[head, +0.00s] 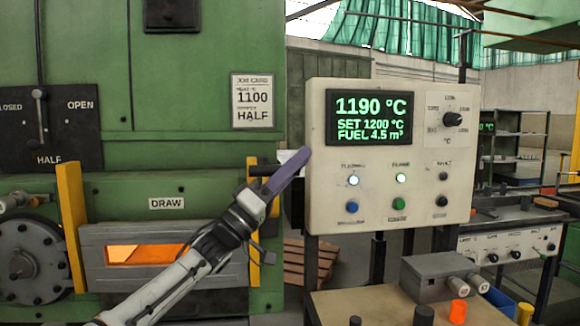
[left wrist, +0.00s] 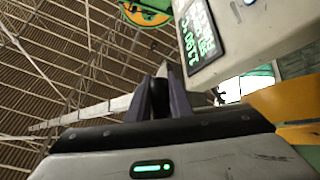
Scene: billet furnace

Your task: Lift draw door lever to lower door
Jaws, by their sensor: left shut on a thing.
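The draw door (head: 100,235) is a grey frame between yellow posts under the DRAW label (head: 167,203). An orange glow shows through its low slot, partly hidden by my left arm. The draw door lever (head: 260,170) is a short black bar by the top of the right yellow post. My left gripper (head: 290,168) reaches up from below, its purple fingers at the lever. In the left wrist view the fingers are shut on the black lever grip (left wrist: 160,97). The lever's far end is hidden behind the fingers. My right gripper is not in view.
A control panel (head: 325,205) reading 1190 °C stands close right of my left gripper. A black plate (head: 70,128) with a CLOSED/HALF/OPEN lever is at left. A job card (head: 252,100) reads 1100, HALF. A table (head: 365,302) with a grey box (head: 440,275) is at front right.

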